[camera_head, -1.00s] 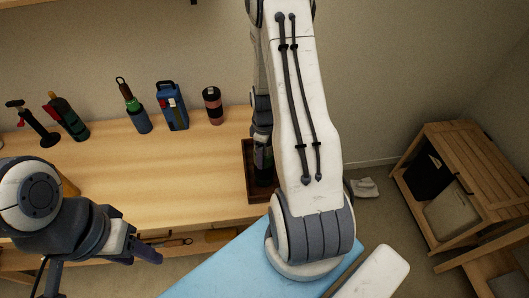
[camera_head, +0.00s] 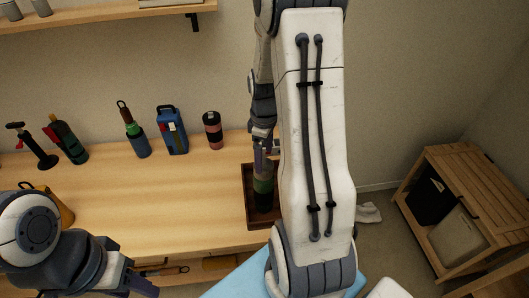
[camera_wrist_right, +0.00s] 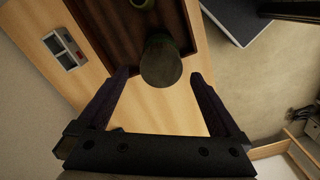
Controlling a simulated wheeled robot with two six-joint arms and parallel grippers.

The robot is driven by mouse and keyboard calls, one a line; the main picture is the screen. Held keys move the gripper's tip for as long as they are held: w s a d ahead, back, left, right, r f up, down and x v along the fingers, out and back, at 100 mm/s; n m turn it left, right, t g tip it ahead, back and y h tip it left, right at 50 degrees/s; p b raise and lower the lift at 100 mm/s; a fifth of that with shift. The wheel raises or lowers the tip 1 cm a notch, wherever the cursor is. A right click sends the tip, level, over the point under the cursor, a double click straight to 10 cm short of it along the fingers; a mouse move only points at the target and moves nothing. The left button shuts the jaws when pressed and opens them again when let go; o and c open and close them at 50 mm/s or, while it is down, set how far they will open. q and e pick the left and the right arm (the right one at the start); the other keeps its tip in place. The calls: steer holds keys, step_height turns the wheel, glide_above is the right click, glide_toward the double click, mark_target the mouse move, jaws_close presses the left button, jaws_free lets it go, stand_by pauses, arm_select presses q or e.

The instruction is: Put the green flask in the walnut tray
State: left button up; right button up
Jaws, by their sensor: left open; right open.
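The walnut tray (camera_head: 249,208) is a dark brown, low-walled tray at the right end of the bench. A dark cylinder with a green band, seemingly the green flask (camera_head: 263,186), stands upright inside it, partly hidden by my right arm. My right gripper (camera_head: 266,148) is open just above the flask. In the right wrist view the flask's rounded end (camera_wrist_right: 161,65) shows between the open fingers, with no finger visibly pressing on it, and the tray (camera_wrist_right: 107,20) lies behind. My left gripper is low at the left in the head view, its fingers partly cut off.
Along the bench's back stand a pink-and-black canister (camera_head: 212,130), a blue case (camera_head: 172,130), a green-and-blue bottle (camera_head: 134,130), a dark green bottle (camera_head: 68,141) and a black pump-like tool (camera_head: 38,150). The bench (camera_head: 150,200) middle is clear. A wooden rack (camera_head: 450,210) stands right.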

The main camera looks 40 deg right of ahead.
steer(key=shift+r, duration=0.75)
steer(key=shift+a, duration=0.15)
steer(key=s+a+r, duration=0.2)
steer(key=a+r, duration=0.1)
steer(key=a, duration=0.7)
steer(key=s+a+r, duration=0.2)
steer(key=a+r, duration=0.1)
steer(key=a, duration=0.8)
steer(key=s+a+r+n, duration=0.1)
steer(key=s+a+r, duration=0.1)
steer(key=s+a, duration=0.7)
steer(key=s, duration=0.3)
steer(key=shift+s+r+y, duration=0.3)
steer(key=shift+s+y, duration=0.05)
steer(key=shift+y, duration=0.05)
steer(key=shift+a, duration=0.2)
